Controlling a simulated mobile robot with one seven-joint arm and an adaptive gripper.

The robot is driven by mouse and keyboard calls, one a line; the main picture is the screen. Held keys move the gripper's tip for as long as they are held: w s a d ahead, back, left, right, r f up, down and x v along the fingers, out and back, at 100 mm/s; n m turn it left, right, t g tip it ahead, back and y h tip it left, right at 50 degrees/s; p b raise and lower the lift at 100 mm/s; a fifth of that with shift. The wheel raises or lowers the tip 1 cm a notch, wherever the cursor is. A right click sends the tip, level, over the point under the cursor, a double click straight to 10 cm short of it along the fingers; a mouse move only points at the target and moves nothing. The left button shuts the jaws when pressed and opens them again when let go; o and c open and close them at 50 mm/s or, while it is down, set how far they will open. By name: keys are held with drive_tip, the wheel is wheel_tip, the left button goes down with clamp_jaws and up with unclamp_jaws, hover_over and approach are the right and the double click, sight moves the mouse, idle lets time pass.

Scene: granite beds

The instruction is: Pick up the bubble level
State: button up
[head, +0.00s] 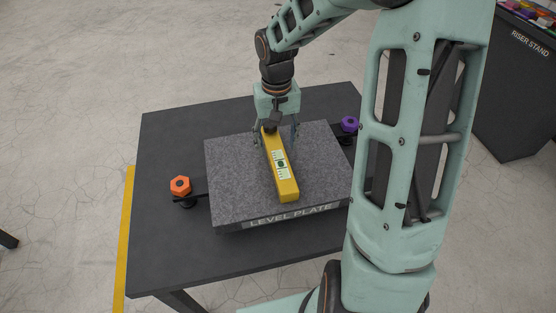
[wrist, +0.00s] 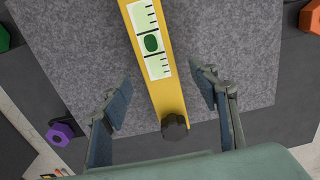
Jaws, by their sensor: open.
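The bubble level (head: 282,174) is a yellow bar lying on the grey granite plate (head: 232,187), with a white scale and a green vial on top. In the wrist view the yellow bubble level (wrist: 167,93) runs from the top edge down to a dark knob (wrist: 174,127) at its end. My gripper (head: 275,137) is over the level's far end in the head view. In the wrist view my gripper (wrist: 160,92) is open, with one finger on each side of the bar and visible gaps between. I cannot tell its exact height above the plate.
The plate is marked LEVEL PLATE and sits on a dark table (head: 165,243). An orange knob (head: 180,185) stands left of the plate and a purple knob (head: 349,124) at its right. A dark riser stand (head: 513,85) is at the far right. The plate is otherwise clear.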

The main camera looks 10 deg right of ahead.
sight(278, 154)
drive_tip(key=f, duration=0.5)
drive_tip(key=shift+s, duration=0.25)
drive_tip(key=shift+c, duration=0.3)
clamp_jaws()
